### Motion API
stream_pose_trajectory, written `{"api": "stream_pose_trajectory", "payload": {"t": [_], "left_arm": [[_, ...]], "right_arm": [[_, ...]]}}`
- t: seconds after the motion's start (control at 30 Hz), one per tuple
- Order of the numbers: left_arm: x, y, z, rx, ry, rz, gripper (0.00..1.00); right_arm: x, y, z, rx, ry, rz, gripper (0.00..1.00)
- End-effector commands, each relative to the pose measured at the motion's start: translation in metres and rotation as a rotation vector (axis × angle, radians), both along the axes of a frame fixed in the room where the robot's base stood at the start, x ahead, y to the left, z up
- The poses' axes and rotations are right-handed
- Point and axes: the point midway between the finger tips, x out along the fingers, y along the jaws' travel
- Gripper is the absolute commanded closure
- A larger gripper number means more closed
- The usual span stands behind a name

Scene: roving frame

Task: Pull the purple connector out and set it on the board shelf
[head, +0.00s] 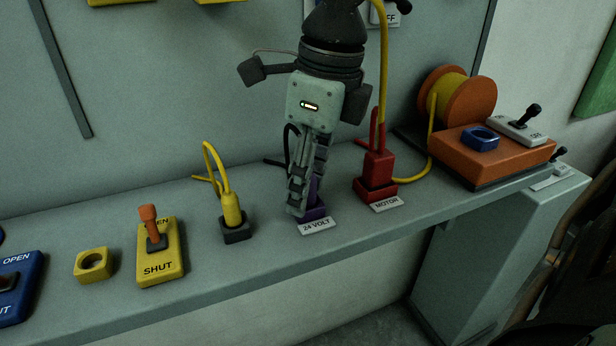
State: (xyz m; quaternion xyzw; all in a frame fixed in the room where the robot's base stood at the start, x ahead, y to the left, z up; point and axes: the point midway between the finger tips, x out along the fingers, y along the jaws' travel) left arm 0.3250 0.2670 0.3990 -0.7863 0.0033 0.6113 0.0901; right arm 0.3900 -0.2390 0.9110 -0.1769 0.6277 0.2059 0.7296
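The purple connector (317,189) stands in a purple socket (315,212) on the shelf, behind a label reading 24 VOLT (317,227). My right gripper (305,205) comes down from above with its fingers pointing down at the connector. The fingers hide most of the connector, and I cannot tell whether they press on it. A black cable loop shows just left of the fingers. The board shelf (265,262) is the long grey ledge along the board. My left gripper is not in view.
A yellow connector (231,208) stands left of the gripper and a red connector (379,166) right of it, by the MOTOR label (387,204).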

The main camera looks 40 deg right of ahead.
Motion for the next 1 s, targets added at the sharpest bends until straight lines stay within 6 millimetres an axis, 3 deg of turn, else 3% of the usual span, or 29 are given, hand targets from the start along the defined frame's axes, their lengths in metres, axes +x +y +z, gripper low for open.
{"api": "stream_pose_trajectory", "payload": {"t": [0.03, 0.3, 1.0], "left_arm": [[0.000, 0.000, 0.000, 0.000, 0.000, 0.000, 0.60], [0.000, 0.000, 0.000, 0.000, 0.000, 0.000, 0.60], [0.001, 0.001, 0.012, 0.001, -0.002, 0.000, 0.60]], "right_arm": [[0.000, 0.000, 0.000, 0.000, 0.000, 0.000, 0.67], [0.000, 0.000, 0.000, 0.000, 0.000, 0.000, 1.00], [0.000, 0.000, 0.021, 0.000, -0.001, 0.000, 1.00]]}}
